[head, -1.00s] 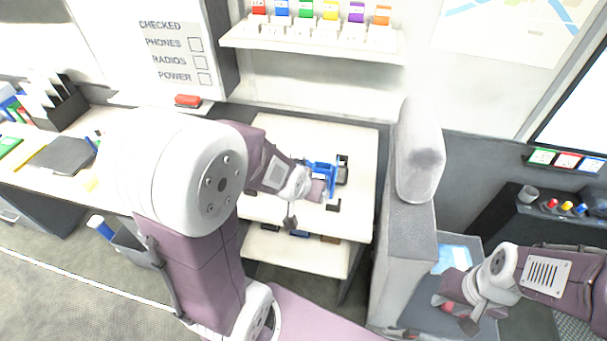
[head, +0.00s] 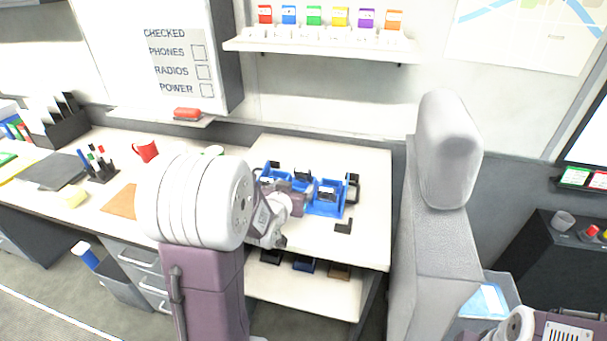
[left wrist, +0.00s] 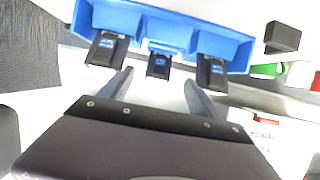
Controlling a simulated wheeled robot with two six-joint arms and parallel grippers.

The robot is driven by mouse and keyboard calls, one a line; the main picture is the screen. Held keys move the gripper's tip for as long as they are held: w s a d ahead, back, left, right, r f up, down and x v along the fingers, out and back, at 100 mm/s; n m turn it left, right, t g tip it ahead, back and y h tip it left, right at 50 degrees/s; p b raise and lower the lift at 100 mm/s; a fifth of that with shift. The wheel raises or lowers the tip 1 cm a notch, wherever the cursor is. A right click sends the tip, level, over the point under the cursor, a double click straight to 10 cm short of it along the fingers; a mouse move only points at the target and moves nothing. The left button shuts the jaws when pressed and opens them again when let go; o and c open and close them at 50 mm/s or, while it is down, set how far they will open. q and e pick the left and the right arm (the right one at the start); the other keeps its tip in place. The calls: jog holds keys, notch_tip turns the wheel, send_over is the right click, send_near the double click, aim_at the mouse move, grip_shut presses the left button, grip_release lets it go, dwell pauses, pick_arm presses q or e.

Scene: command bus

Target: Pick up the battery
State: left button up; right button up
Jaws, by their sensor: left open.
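A blue tray (head: 324,210) stands on the white table in the head view, with black blocks in it. The left wrist view shows the tray (left wrist: 150,20) with three black, blue-labelled blocks that look like batteries: a left one (left wrist: 107,48), a middle one (left wrist: 158,66) and a right one (left wrist: 211,70). I cannot tell which is the task's battery. My left gripper (head: 291,207) is at the tray's near side, partly covering it. In the left wrist view my left gripper (left wrist: 158,82) is open and empty, its fingertips either side of the middle block.
A lower shelf (head: 300,288) holds several small items. A tall grey seat back (head: 440,170) stands close on the right. The desk at left holds a red mug (head: 146,151).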

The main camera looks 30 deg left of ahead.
aim_at(302, 179)
pick_arm(q)
jog(key=b+x, duration=0.1)
jog(key=x, duration=0.6)
jog(key=shift+f, duration=0.1)
jog(key=shift+s, duration=0.1)
jog(key=shift+c, duration=0.3)
jog(key=c, duration=1.5)
